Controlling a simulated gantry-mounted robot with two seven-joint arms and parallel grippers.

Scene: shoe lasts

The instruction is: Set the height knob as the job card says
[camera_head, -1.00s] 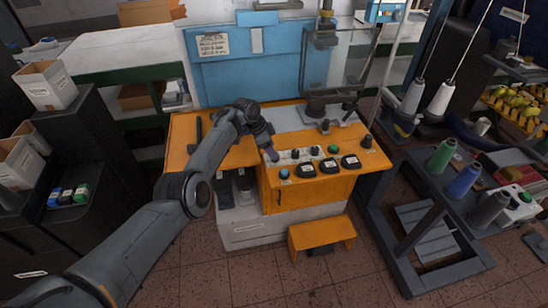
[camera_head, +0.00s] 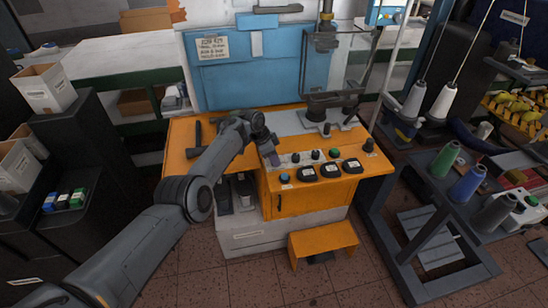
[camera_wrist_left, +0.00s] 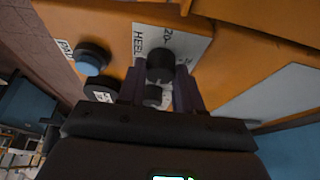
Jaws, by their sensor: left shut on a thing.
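The orange machine console (camera_head: 278,203) has a row of black knobs and buttons on its sloped front. My left gripper (camera_head: 273,158) is at the left end of this row. In the left wrist view, a black knob (camera_wrist_left: 160,67) stands between the two fingers of my left gripper (camera_wrist_left: 158,78), which are shut on it. A white plate (camera_wrist_left: 178,38) beside it reads "HEEL" and "20-"; the rest of its scale is hidden or cut off. The job card (camera_head: 212,47) is on the blue panel; its writing is too small to read surely. My right gripper is not in view.
A blue button (camera_head: 285,178) and several black dials with white labels sit near the gripper. A green button (camera_head: 335,153) is farther right. A hammer (camera_head: 197,135) lies on the console's left top. An orange step (camera_head: 322,243) stands in front on the floor.

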